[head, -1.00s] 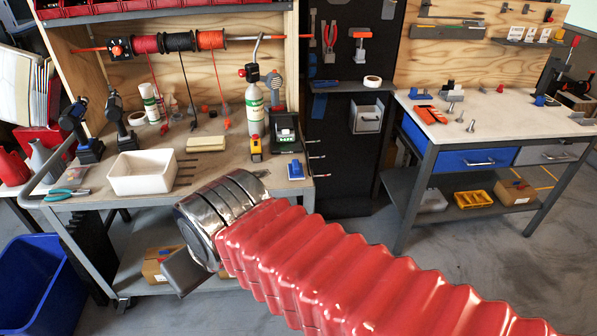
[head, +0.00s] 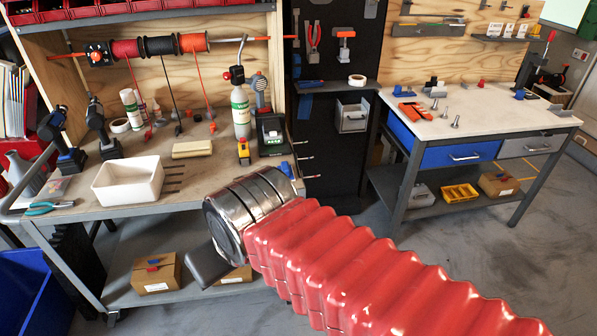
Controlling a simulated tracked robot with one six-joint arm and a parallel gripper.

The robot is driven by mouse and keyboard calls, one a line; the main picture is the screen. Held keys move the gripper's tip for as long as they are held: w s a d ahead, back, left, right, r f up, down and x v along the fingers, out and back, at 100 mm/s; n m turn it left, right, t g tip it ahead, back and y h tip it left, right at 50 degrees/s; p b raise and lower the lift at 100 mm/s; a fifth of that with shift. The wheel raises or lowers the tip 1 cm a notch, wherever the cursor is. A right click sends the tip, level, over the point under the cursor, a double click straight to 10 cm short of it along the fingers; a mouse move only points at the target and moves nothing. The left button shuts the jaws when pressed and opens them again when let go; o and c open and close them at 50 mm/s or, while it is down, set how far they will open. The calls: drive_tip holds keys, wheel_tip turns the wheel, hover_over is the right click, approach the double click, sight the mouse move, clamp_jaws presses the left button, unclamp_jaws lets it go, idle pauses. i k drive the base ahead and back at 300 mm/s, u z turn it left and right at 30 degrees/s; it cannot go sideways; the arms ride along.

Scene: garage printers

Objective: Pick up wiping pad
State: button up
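A flat pale-yellow pad (head: 192,148), which may be the wiping pad, lies on the left workbench behind the white bin. A small blue block (head: 286,169) near the bench's right front edge is mostly hidden by my arm; I cannot tell if it is a pad. My arm, in a red ribbed sleeve with a metal end, reaches in from the lower right. A dark grey part of my gripper (head: 208,264) shows below the metal end, in front of the bench. Its fingertips are not clearly visible, so its opening cannot be told.
A blue tub (head: 30,290) stands lower left. Floor is open at right.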

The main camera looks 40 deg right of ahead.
sight(286, 169)
drive_tip(key=i, duration=1)
drive_tip(key=z, duration=0.05)
